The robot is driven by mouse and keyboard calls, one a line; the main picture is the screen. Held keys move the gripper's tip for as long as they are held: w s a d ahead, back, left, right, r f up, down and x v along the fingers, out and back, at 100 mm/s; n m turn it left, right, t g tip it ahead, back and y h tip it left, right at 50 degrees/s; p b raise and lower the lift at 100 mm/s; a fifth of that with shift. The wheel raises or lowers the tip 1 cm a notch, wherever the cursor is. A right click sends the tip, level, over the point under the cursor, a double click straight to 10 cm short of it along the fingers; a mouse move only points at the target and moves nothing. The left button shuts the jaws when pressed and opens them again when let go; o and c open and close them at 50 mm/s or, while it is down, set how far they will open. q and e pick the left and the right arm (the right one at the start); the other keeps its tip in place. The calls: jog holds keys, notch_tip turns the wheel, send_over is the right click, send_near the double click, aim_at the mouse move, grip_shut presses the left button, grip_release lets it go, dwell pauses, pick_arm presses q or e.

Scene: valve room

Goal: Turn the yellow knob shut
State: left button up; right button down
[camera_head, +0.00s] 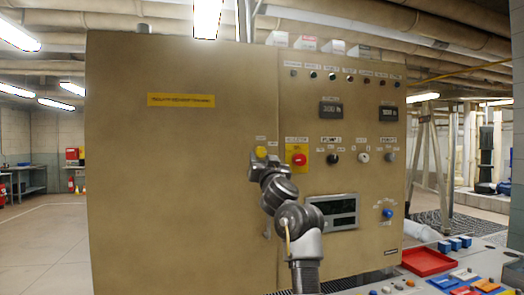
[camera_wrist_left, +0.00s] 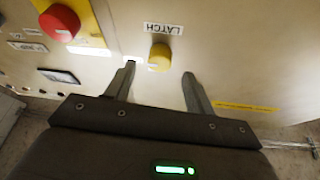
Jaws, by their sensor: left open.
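The yellow knob (camera_head: 261,152) is on the tan cabinet's front, near the seam left of the control panel. In the left wrist view the knob (camera_wrist_left: 160,57) sits beside a white label reading LATCH (camera_wrist_left: 163,29). My left gripper (camera_head: 259,165) is right at the knob, just below it in the head view. In the wrist view its two fingers (camera_wrist_left: 159,72) are apart and empty, one on each side of the knob. The knob appears just beyond the fingertips, with no visible contact. My right gripper is not in view.
A red button (camera_head: 299,159) on a yellow plate is close to the right of the gripper. Small knobs and a display window (camera_head: 336,212) fill the panel. A red tray (camera_head: 428,261) lies at lower right. Open floor (camera_head: 40,240) is at left.

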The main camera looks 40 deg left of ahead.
aim_at(262, 153)
pick_arm(q)
jog(key=shift+p+x, duration=0.5)
jog(key=shift+x, duration=1.4)
jog(key=c, duration=1)
